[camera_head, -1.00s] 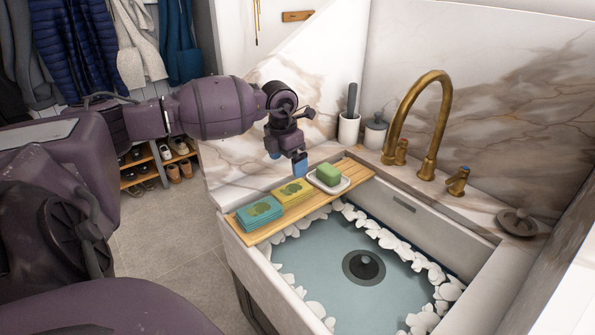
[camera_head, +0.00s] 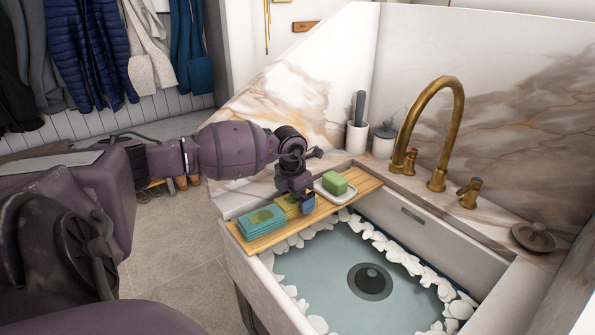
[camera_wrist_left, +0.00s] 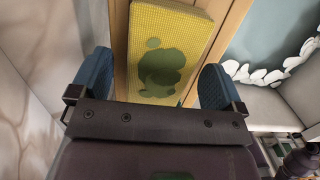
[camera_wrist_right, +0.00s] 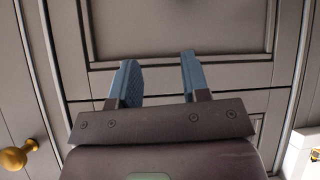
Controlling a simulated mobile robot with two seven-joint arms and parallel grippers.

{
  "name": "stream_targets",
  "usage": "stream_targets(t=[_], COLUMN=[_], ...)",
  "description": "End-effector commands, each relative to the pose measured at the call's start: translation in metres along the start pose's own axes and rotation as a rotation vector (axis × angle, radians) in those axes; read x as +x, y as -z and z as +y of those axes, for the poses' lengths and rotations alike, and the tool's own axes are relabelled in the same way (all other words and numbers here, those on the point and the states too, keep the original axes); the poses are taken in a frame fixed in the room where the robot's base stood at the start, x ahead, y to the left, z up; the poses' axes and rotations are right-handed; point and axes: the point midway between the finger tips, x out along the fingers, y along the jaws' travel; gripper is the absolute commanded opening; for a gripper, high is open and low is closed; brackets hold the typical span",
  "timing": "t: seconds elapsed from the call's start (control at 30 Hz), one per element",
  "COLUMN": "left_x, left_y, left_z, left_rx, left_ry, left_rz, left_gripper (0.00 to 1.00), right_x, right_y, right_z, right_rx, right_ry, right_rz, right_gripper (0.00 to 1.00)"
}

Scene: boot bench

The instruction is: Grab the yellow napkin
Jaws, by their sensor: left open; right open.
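The yellow napkin (camera_head: 287,203) is a folded stack with a green print, lying on the wooden board (camera_head: 240,238) across the sink. My left gripper (camera_head: 301,206) is low over it and hides part of it. In the left wrist view the yellow napkin (camera_wrist_left: 170,45) lies between the two blue fingers of my left gripper (camera_wrist_left: 157,85), one on each side. The gripper is open; I cannot tell whether the fingers touch the napkin. My right gripper (camera_wrist_right: 155,80) is open and empty, facing grey cabinet fronts (camera_wrist_right: 180,35).
A teal napkin stack (camera_head: 262,222) lies left of the yellow one on the board. A green soap (camera_head: 334,183) on a white dish (camera_head: 347,195) stands to the right. Beyond are the brass tap (camera_head: 437,140) and the sink (camera_head: 325,262) with water and white petal-like shapes.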

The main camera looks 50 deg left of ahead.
Motion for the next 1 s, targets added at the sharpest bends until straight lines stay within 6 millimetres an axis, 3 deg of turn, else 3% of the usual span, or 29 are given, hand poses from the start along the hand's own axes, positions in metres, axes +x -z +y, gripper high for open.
stream_targets(t=[0.1,0.47,0.77,1.0], left_x=[-0.002,-0.002,-0.007,-0.046], left_y=[0.000,0.000,-0.001,-0.007], left_z=[0.000,0.000,0.001,0.001], left_rx=[0.000,0.000,0.000,0.001], left_ry=[-0.001,-0.001,-0.002,-0.004], left_rz=[-0.002,-0.002,-0.003,-0.010], left_gripper=[0.94,0.41,0.41,0.40], right_x=[0.000,0.001,0.000,-0.002], right_y=[0.001,-0.001,0.000,0.009], right_z=[0.000,-0.001,-0.001,0.000], right_rx=[-0.002,-0.003,-0.003,-0.003], right_ry=[0.000,0.003,0.004,0.002], right_rz=[0.002,-0.003,-0.001,0.016], right_gripper=[0.43,0.43,0.43,0.43])
